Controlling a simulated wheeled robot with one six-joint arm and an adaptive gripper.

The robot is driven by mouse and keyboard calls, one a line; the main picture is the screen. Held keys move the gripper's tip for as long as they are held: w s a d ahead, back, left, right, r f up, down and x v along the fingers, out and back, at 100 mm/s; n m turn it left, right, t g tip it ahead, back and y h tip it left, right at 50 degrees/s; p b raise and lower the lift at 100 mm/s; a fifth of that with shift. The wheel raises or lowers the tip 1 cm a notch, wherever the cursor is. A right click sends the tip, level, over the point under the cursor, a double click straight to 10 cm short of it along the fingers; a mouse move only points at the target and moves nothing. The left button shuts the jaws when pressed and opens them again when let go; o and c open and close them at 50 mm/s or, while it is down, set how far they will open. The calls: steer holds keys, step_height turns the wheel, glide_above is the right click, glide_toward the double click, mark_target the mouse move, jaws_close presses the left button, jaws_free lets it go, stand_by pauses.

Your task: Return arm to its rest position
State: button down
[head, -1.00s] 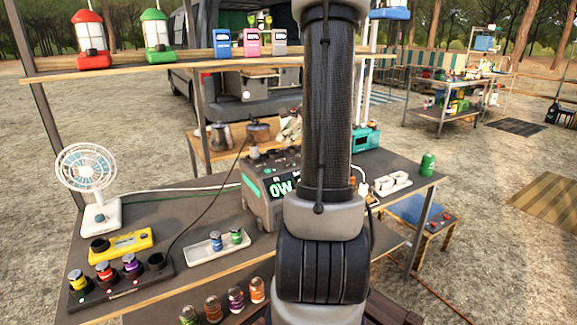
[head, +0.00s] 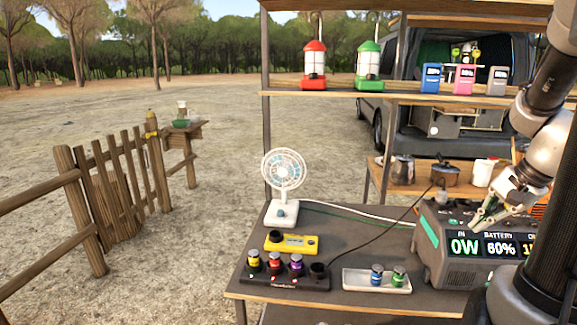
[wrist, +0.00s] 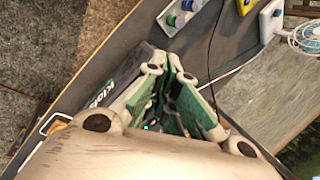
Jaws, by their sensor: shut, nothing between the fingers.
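My arm stands at the right side of the head view, its links partly cut off by the frame edge.
A white fan (head: 284,185), a yellow device (head: 291,243), a charger with several batteries (head: 285,283) and a white tray (head: 358,284) stand on the table. Red (head: 314,66) and green lanterns (head: 369,67) stand on the shelf above. A wooden fence (head: 115,190) is at left, with open ground between.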

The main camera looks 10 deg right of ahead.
steer(key=s+a+r+n+h, duration=0.1)
steer(key=s+a+r+n, duration=0.3)
steer(key=a+n, duration=0.3)
steer(key=s+a+r+n+h, duration=0.1)
steer(key=s+a+r+n, duration=0.4)
steer(key=a+n, duration=0.2)
steer(key=shift+s, duration=0.25)
stand_by(0.4)
